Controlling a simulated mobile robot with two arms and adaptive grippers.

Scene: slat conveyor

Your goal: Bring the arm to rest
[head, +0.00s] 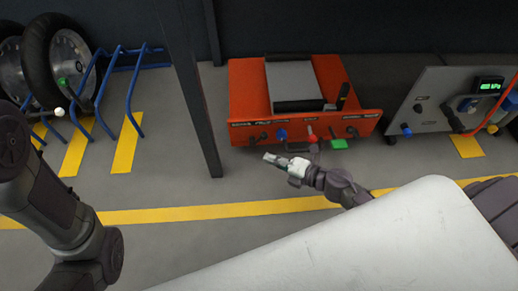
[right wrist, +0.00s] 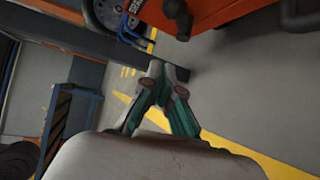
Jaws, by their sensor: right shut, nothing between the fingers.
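My right gripper (head: 272,159) is in the middle of the head view, in front of an orange machine (head: 250,95). Its fingers are shut and hold nothing. In the right wrist view the two green-and-grey fingers (right wrist: 157,72) meet at their tips, with bare floor and a dark post foot around them. My left arm (head: 50,190) comes in at the left edge of the head view. Its gripper is not in the frame.
A dark post (head: 190,85) stands left of the right gripper. A blue rack (head: 125,95) with black wheels (head: 55,60) is at the left. A grey panel unit (head: 440,100) stands at the right. Grey floor with yellow lines (head: 200,213) is open between them.

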